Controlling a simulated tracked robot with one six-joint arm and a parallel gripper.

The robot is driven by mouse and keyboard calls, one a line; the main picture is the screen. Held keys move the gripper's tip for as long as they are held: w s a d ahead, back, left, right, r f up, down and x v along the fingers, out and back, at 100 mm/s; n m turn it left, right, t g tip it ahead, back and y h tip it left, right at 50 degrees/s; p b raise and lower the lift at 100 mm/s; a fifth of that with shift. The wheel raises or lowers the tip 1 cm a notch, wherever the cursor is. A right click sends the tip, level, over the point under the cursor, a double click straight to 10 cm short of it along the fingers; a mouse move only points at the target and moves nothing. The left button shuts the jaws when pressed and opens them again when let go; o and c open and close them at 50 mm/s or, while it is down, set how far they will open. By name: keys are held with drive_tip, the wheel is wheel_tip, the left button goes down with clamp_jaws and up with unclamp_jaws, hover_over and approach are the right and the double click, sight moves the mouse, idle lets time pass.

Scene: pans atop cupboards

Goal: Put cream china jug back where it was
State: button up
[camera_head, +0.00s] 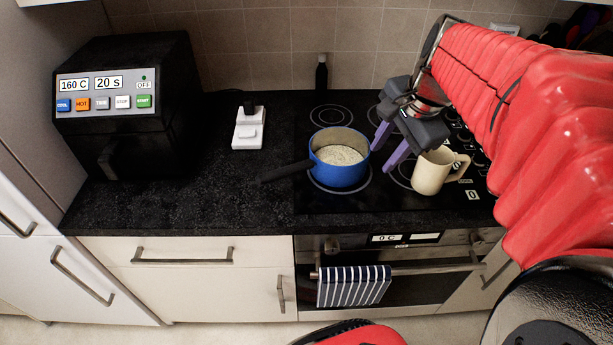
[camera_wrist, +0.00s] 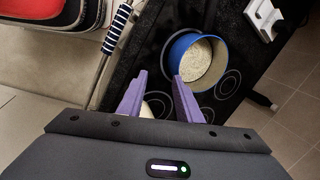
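The cream china jug (camera_head: 430,173) stands upright on the black hob (camera_head: 335,200), to the right of the blue pan, with its handle to the right. My gripper (camera_head: 385,152) is open and empty, with two purple fingers apart. It hangs above the hob between the pan and the jug, overlapping the jug's upper left edge in the head view. In the wrist view the gripper (camera_wrist: 160,78) shows a clear gap, and a cream patch that looks like the jug (camera_wrist: 157,97) lies low between the fingers, mostly hidden. I cannot tell whether they touch.
A blue pan (camera_head: 338,172) with pale grainy contents sits left of the jug, its dark handle pointing left. A white device (camera_head: 249,132) and a black appliance (camera_head: 125,110) stand on the counter (camera_head: 220,195), which has free room. A striped towel (camera_head: 352,287) hangs on the oven handle.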

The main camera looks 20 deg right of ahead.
drive_tip(key=s+a+f+n+t, duration=0.1)
drive_tip(key=s+a+n, duration=0.3)
drive_tip(key=a+n, duration=0.4)
drive_tip(key=s+a+f+n, duration=0.1)
drive_tip(key=s+a+n, duration=0.3)
drive_tip(key=a+n, duration=0.4)
drive_tip(key=shift+s+a+f+n+t, duration=0.25)
drive_tip(key=shift+f+n+t, duration=0.15)
drive_tip(key=shift+n, duration=0.1)
